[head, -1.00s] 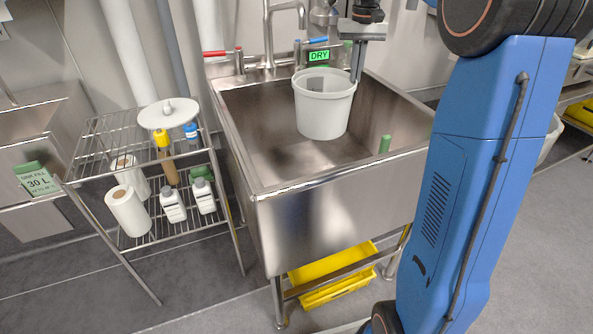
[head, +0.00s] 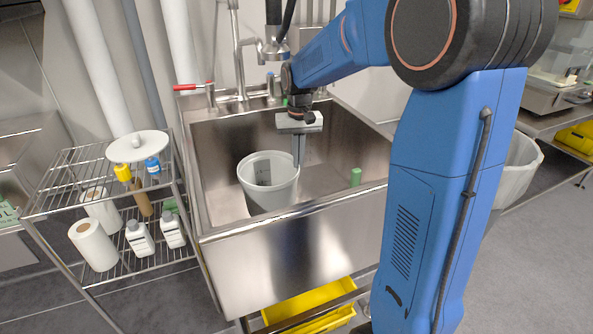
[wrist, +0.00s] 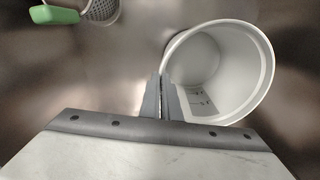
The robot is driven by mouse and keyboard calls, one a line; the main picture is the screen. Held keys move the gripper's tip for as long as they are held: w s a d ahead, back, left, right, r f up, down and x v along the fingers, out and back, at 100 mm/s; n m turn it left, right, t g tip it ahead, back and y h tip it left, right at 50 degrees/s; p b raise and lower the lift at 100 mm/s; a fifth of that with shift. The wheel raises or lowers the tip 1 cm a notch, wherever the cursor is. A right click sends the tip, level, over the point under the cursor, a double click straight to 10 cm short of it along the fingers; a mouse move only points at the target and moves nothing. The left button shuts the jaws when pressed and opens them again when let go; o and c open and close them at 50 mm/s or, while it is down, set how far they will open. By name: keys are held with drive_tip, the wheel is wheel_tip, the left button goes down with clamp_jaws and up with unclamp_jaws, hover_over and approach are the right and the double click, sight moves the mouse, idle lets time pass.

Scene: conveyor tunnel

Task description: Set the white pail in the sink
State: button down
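The white pail (head: 252,190) is inside the steel sink (head: 305,238), near its front left. It stands about upright, and its lower part is hidden behind the sink's front wall, so I cannot tell whether it touches the sink floor. My gripper (head: 299,162) points down at the pail's right rim. In the wrist view the fingers (wrist: 162,88) are close together, one on each side of the rim of the pail (wrist: 255,75). The pail looks empty, with dark markings on its inner wall.
A green handle (head: 356,177) stands at the sink's right side; a strainer (wrist: 102,8) shows in the wrist view. A faucet (head: 238,60) rises behind. A wire rack (head: 75,205) with bottles and paper rolls stands left. A yellow bin (head: 305,305) is below.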

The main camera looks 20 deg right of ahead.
drive_tip(key=shift+f, duration=1.85)
drive_tip(key=c, duration=2)
unclamp_jaws()
drive_tip(key=shift+f, duration=0.15)
wheel_tip(320, 180, up, 12)
drive_tip(key=shift+d+r, duration=0.1)
drive_tip(key=shift+r, duration=0.05)
